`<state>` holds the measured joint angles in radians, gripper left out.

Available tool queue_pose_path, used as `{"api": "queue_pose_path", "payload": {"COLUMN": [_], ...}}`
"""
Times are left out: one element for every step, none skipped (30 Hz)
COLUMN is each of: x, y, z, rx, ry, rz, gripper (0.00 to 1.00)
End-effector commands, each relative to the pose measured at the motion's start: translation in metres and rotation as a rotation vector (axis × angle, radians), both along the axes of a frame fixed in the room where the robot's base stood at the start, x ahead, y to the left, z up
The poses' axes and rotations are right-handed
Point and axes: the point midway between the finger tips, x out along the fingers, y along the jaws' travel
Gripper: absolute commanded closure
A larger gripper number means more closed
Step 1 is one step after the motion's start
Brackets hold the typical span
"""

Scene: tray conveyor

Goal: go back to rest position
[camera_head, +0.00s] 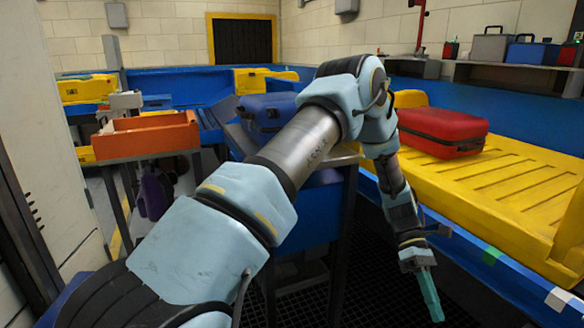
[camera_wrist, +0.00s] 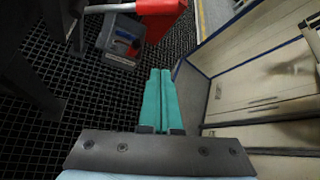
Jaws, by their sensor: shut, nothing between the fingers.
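My gripper (camera_head: 430,292) hangs low on the right in the head view, its teal fingers pointing down over the dark grated floor beside the conveyor. In the wrist view my gripper (camera_wrist: 161,72) shows its two teal fingers side by side, closed together with nothing between them. My arm reaches from the lower left across the middle of the head view and bends down at the right.
A red suitcase (camera_head: 442,131) lies on the yellow conveyor tray (camera_head: 505,172) at the right. A blue case (camera_head: 266,112) sits behind my arm. An orange bin (camera_head: 146,137) stands at left. In the wrist view, a grey-and-red object (camera_wrist: 122,38) and a pale panel (camera_wrist: 262,85) flank the fingers.

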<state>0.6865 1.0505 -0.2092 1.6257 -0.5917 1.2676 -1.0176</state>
Motion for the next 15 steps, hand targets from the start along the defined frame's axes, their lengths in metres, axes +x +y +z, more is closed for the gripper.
{"api": "queue_pose_path", "payload": {"x": [0.018,0.029,0.042,0.052,0.063,0.075,0.083,0.091,0.100,0.107,0.112,0.119,0.123,0.127,0.130], "y": [0.016,0.027,0.044,0.057,0.071,0.090,0.105,0.120,0.140,0.156,0.171,0.192,0.207,0.223,0.243], "z": [0.019,0.026,0.037,0.045,0.053,0.063,0.071,0.079,0.090,0.098,0.106,0.117,0.125,0.133,0.143], "rx": [-0.033,-0.055,-0.084,-0.108,-0.129,-0.154,-0.172,-0.190,-0.209,-0.222,-0.234,-0.249,-0.258,-0.265,-0.274], "ry": [-0.064,-0.106,-0.166,-0.213,-0.260,-0.323,-0.368,-0.414,-0.474,-0.518,-0.562,-0.620,-0.663,-0.703,-0.758], "rz": [-0.001,-0.007,-0.019,-0.031,-0.043,-0.061,-0.078,-0.095,-0.118,-0.137,-0.158,-0.188,-0.210,-0.234,-0.269], "gripper": [1.00,1.00,1.00,1.00,1.00,1.00,1.00,1.00,1.00,1.00,1.00,1.00,1.00,1.00,1.00]}}
